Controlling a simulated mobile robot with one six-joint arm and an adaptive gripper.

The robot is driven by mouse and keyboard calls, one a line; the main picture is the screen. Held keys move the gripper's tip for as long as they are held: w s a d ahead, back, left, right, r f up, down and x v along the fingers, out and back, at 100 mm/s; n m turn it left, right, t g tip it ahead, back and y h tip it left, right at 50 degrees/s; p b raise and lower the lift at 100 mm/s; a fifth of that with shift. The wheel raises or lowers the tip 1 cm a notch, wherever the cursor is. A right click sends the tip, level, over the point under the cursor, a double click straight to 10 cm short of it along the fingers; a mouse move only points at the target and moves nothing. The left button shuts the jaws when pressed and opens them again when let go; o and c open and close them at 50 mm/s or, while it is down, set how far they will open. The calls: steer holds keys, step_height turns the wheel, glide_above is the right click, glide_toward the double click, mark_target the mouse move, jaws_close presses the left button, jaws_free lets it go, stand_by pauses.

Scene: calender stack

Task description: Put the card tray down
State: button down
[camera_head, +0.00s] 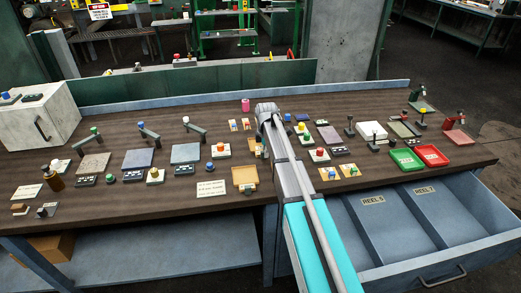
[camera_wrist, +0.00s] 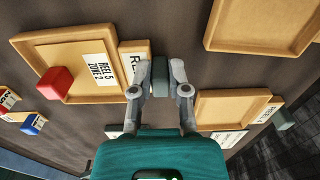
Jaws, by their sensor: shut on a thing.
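In the wrist view, my gripper (camera_wrist: 160,85) is shut on the dark green handle (camera_wrist: 160,76) of the card tray (camera_wrist: 26,49). The tray is shallow and tan, with a raised rim. A card lettered "REEL 5 ZONE 2" (camera_wrist: 97,70) lies in it, and a red block (camera_wrist: 55,83) shows over its left part. A label on the handle side is partly hidden by a finger. I cannot tell whether the tray touches the tabletop. In the head view, my arm covers the middle of the bench, and the gripper and held tray cannot be made out clearly.
In the wrist view, two empty tan trays lie at the upper right (camera_wrist: 213,35) and lower right (camera_wrist: 201,113). The head view shows a crowded brown bench (camera_head: 110,205), green and red trays (camera_head: 407,159) at right, and an open drawer (camera_head: 420,225) below the front edge.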

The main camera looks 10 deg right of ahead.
steer(key=shift+w+r, duration=0.1)
steer(key=shift+r, duration=0.05)
stand_by(0.3)
step_height(320, 180, up, 2)
steer(key=p, duration=0.2)
steer(key=shift+r+p, duration=0.15)
steer(key=shift+p, duration=0.2)
steer(key=s+a+r+p, duration=0.4)
steer(key=s+r+p, duration=0.6)
steer(key=s, duration=0.3)
steer(key=shift+s+r, duration=0.15)
steer(key=shift+s, duration=0.1)
stand_by(0.6)
